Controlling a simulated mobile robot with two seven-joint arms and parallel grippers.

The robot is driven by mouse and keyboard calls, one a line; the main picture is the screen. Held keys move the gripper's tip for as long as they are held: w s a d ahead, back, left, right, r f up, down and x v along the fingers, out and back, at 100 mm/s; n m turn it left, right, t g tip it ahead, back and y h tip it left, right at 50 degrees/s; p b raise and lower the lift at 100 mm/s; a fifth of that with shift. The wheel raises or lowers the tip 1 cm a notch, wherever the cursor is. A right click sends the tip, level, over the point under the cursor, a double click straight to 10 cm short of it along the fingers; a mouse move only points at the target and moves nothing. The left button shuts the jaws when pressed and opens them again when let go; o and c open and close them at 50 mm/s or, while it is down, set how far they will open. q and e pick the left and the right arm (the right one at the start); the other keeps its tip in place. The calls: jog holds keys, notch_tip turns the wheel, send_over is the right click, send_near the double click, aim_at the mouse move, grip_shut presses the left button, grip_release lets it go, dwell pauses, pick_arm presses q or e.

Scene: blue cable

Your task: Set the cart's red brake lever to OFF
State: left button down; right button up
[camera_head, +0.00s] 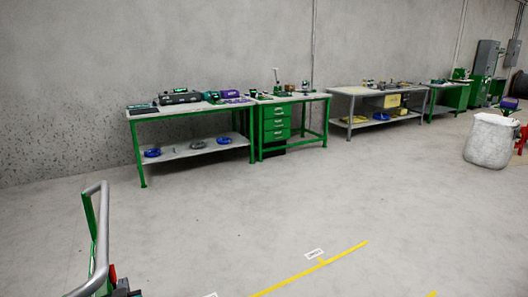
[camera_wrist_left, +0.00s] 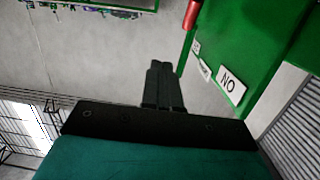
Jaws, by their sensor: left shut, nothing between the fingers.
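The cart shows at the lower left of the head view, with a grey tube handle (camera_head: 101,215) and green side parts. In the left wrist view its green panel (camera_wrist_left: 235,45) fills the upper right. The red brake lever (camera_wrist_left: 192,14) stands at the top of that view, its far part cut off. A white label (camera_wrist_left: 231,84) reads ON upside down; a smaller label beside it is too small to read. My left gripper (camera_wrist_left: 161,66) is shut and empty, its tips apart from the lever in the picture, below and left of it. My right gripper is not in view.
A green workbench (camera_head: 141,160) and a drawer bench (camera_head: 290,98) stand along the wall, with a grey bench (camera_head: 343,92) farther right. A white sack (camera_head: 490,140) stands at the right. Yellow tape (camera_head: 310,269) marks the open floor.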

pick_arm(q)
jog(key=s+d+m+g+h, duration=0.5)
jog(key=s+d+m+h, duration=0.25)
jog(key=s+d, duration=0.75)
jog(key=s+d+r+g, duration=0.2)
jog(key=s+r+g, duration=0.1)
jog(key=s, duration=0.7)
jog(key=s+d+r+g, duration=0.2)
jog(key=s+r+g, duration=0.1)
jog(key=s, duration=0.7)
jog(key=w+d+f+t+h, duration=0.2)
jog(key=w+f+t, duration=0.5)
jog(key=f, duration=0.2)
jog(key=shift+w+d+f, duration=0.15)
jog(key=shift+w+d, duration=0.1)
jog(key=shift+w, duration=0.05)
